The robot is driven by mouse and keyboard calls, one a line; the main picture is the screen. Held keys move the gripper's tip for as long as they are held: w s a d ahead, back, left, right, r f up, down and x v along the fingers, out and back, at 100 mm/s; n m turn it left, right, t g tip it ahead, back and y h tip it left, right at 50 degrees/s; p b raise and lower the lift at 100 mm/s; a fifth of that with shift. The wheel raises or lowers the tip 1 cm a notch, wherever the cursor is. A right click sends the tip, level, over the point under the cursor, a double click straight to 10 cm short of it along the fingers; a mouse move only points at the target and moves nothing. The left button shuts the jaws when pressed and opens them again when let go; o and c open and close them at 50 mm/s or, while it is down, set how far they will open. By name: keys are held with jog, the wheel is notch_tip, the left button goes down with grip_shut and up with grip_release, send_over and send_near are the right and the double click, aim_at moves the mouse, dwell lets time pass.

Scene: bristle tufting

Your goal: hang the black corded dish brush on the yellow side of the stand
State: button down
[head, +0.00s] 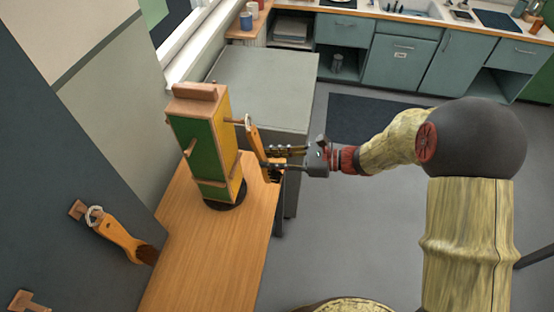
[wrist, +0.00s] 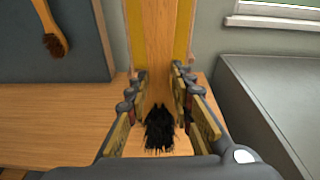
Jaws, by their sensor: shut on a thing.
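The stand is a tall block with a green side (head: 197,155) and a yellow side (head: 226,150). Wooden pegs stick out from its sides, one of them (head: 238,121) high on the yellow side. My gripper (head: 272,158) is shut on the dish brush (head: 256,140), right of the yellow side. The brush is nearly upright, with a wooden handle, a pale cord loop at its top beside the upper peg, and its head down. The wrist view shows its black bristles (wrist: 159,132) below my fingers (wrist: 159,85). I cannot tell whether the loop is around the peg.
The stand is on a wooden table (head: 205,245). Another brush (head: 122,238) with brown bristles hangs by a pale cord from a dark panel (head: 75,130) at left. A grey cabinet (head: 265,85) stands behind the table. Open floor (head: 345,215) lies right of the table.

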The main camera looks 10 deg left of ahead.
jog(key=shift+x, duration=0.85)
jog(key=shift+a+f, duration=0.2)
jog(key=shift+a, duration=0.2)
jog(key=c, duration=1.5)
grip_release()
jog(key=p+v, duration=0.2)
jog(key=v, duration=0.5)
jog(key=shift+w, duration=0.1)
dwell(0.4)
